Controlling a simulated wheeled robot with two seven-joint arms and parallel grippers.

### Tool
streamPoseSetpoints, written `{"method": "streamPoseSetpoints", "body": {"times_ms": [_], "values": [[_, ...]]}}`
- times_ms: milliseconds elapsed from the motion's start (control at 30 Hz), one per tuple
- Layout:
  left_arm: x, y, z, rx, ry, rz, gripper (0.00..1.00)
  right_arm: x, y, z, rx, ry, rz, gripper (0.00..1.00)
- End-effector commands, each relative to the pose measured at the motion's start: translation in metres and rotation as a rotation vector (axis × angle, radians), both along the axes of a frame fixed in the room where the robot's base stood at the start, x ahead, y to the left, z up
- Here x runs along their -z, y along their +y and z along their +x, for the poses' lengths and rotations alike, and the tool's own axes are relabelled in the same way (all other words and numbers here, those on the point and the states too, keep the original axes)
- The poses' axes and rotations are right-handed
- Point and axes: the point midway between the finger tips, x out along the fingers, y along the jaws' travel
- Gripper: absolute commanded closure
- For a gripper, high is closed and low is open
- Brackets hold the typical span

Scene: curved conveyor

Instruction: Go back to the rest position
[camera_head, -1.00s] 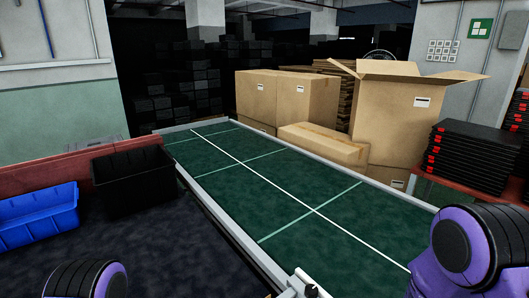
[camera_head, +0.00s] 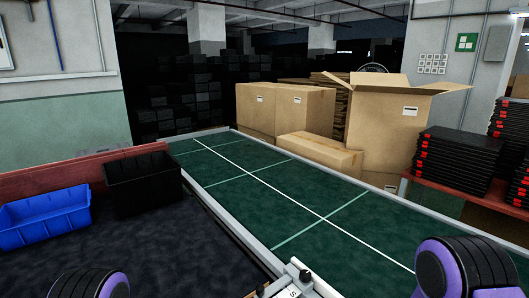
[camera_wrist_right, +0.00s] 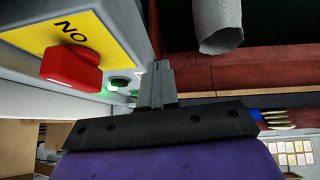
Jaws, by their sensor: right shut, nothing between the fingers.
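My right gripper (camera_wrist_right: 157,85) shows in the right wrist view with its grey fingers together and nothing held. It is beside a control box with a yellow panel (camera_wrist_right: 95,28), a red switch (camera_wrist_right: 72,68) and a green-lit button. I cannot tell if the fingers touch the box. In the head view my purple and black arm parts show at the lower left and lower right edges. Neither gripper shows there. My left gripper is out of view.
A green conveyor (camera_head: 262,180) with a metal rim crosses the middle, its surface clear. A black bin (camera_head: 142,185) and a blue bin (camera_head: 45,218) stand at left. Cardboard boxes (camera_head: 390,125) are behind it. Black stacked cases (camera_head: 455,160) stand at right.

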Motion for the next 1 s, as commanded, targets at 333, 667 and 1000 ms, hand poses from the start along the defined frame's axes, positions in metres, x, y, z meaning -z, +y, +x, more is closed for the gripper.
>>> {"method": "streamPoseSetpoints", "body": {"times_ms": [333,667,1000], "values": [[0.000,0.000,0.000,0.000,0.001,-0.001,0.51,0.044,-0.081,-0.114,0.910,0.260,0.036,1.00],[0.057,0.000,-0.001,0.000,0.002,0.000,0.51,0.101,-0.119,-0.169,1.289,0.264,-0.006,1.00],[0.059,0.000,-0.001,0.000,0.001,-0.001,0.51,0.103,-0.119,-0.168,1.288,0.264,-0.006,1.00]]}}
